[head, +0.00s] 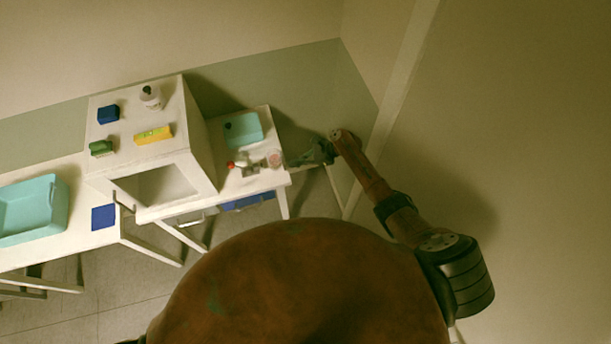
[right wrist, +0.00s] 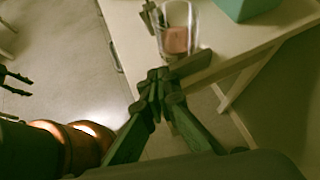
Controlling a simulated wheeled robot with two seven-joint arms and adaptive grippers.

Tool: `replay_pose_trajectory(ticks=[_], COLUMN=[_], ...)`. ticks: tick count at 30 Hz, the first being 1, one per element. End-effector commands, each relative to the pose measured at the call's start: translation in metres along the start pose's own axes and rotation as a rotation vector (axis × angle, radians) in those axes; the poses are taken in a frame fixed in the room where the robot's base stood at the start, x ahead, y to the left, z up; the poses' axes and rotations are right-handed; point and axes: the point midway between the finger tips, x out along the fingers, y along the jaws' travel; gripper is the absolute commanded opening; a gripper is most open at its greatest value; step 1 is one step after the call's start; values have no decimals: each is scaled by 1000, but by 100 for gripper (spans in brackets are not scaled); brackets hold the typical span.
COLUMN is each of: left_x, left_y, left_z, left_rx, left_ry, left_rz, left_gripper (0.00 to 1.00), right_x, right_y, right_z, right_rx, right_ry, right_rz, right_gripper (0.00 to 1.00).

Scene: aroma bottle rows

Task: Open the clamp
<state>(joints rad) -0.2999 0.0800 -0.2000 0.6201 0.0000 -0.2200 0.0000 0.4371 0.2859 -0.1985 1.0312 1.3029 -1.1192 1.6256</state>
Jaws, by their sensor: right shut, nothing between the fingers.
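A small grey fixture with a red tip (head: 231,164) stands on the small white table at the right; it may be the clamp, but it is too small to tell whether it is open. A clear glass with pink content (right wrist: 177,40) stands beside it, near the table edge, and also shows in the head view (head: 274,160). My right gripper (head: 328,150) is just right of the glass, past the table edge. In the right wrist view its fingers (right wrist: 158,76) are together and empty, in front of the glass. My left gripper (right wrist: 30,85) shows at the left edge, its fingers apart.
A teal box (head: 243,129) sits at the back of the small table. To its left a white cabinet (head: 210,140) bears a blue block (head: 108,114), a green item (head: 101,148), a yellow item (head: 153,135) and a white bottle (head: 151,97). A teal bin (head: 57,200) stands further left.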

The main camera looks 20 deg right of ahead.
Motion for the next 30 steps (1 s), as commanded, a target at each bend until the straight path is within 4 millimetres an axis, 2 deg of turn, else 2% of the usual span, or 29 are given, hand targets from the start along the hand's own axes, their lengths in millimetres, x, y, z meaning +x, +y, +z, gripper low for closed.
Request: replay_pose_trajectory(ticks=[6,12,18,27,30], left_x=[0,0,0,0,5], left_y=[0,0,0,0,0], left_z=[0,0,0,0,0], left_rx=[0,0,0,0,0], left_ry=[0,0,0,0,0], left_rz=[0,0,0,0,0], left_gripper=[40,40,40,40,40], right_x=[5,7,7,8,11], right_y=[15,25,30,31,39], right_z=[-40,-66,-79,-83,-101], right_rx=[-54,-100,-122,-127,-145], right_ry=[64,110,133,139,162], right_rz=[-19,-29,-34,-34,-34], right_gripper=[0,0,0,0,0])
